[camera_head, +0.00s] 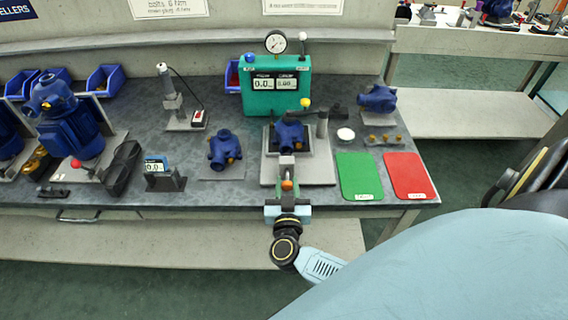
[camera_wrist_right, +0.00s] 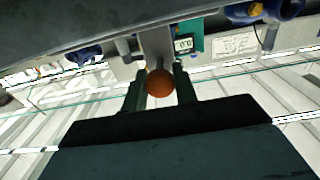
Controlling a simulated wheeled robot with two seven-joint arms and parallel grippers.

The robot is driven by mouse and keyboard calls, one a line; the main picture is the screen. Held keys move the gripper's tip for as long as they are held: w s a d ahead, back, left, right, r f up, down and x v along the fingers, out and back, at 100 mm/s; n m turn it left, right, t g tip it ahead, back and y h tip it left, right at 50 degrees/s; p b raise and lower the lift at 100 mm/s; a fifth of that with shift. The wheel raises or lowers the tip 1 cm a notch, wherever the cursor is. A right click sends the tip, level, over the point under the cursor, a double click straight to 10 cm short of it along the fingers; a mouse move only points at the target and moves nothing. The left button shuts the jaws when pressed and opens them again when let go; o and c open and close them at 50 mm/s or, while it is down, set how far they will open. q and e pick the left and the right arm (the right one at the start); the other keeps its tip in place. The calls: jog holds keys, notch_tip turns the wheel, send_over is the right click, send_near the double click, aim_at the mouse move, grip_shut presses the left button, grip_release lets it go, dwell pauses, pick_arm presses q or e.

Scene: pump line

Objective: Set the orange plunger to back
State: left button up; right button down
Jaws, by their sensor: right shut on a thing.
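The orange plunger (camera_head: 287,184) is at the front of the test fixture (camera_head: 320,165), below a blue pump part (camera_head: 290,136) seated on it. In the right wrist view the plunger's round orange knob (camera_wrist_right: 160,83) sits between my two dark fingers. My right gripper (camera_head: 287,190) reaches up from the front table edge and is shut on the knob. It also shows in the right wrist view (camera_wrist_right: 160,90). The plunger's shaft is mostly hidden. My left gripper is not in view.
A green test box (camera_head: 275,88) with a gauge stands behind the fixture. A green mat (camera_head: 360,177) and a red mat (camera_head: 410,176) lie to the right. Another blue pump part (camera_head: 224,150) and a small display (camera_head: 157,172) stand to the left. A black clamp arm (camera_head: 318,112) crosses above the seated part.

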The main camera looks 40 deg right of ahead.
jog(key=shift+s+a+f, duration=0.15)
jog(key=shift+a, duration=0.05)
jog(key=c, duration=1.5)
grip_release()
jog(key=o, duration=0.4)
jog(key=shift+s, duration=0.15)
jog(key=shift+c, duration=0.2)
jog(key=p+v, duration=0.1)
jog(key=v, duration=1.2)
jog(key=shift+s+a, duration=0.1)
jog(key=shift+a, duration=0.05)
